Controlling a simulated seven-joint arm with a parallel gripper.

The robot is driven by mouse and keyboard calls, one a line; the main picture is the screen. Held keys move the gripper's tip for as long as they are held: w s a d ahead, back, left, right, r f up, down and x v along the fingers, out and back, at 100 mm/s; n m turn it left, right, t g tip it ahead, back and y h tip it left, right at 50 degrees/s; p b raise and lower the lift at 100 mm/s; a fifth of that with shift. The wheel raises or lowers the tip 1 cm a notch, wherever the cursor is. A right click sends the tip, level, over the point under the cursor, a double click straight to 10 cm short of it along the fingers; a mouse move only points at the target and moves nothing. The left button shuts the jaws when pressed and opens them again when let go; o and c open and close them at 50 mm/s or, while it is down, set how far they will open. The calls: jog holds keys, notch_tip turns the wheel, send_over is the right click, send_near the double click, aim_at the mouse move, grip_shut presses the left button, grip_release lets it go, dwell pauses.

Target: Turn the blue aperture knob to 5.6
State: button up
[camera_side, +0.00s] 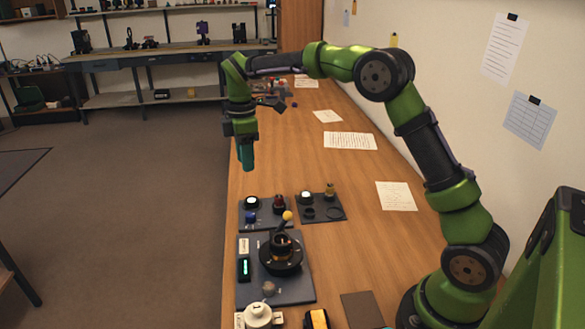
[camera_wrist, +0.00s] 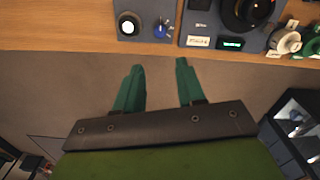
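A small blue knob (camera_side: 251,217) stands on a dark panel (camera_side: 265,224) near the left edge of the bench. The blue knob also shows at the top of the wrist view (camera_wrist: 160,31), beside a white round piece (camera_wrist: 128,26). Its markings are too small to read. My gripper (camera_side: 246,168) hangs fingers down, above and beyond the panel in the side view. In the wrist view my gripper (camera_wrist: 160,66) has its two green fingers apart with nothing between them. The knob lies past the fingertips, apart from them.
A second dark panel (camera_side: 333,213) stands right of the knob's panel. A white lidded piece (camera_side: 258,315) is at the front. Papers lie along the bench.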

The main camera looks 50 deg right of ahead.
aim_at(251, 214)
notch_tip(251, 214, down, 17)
jog(key=shift+r, duration=0.1)
dwell(0.4)
grip_shut()
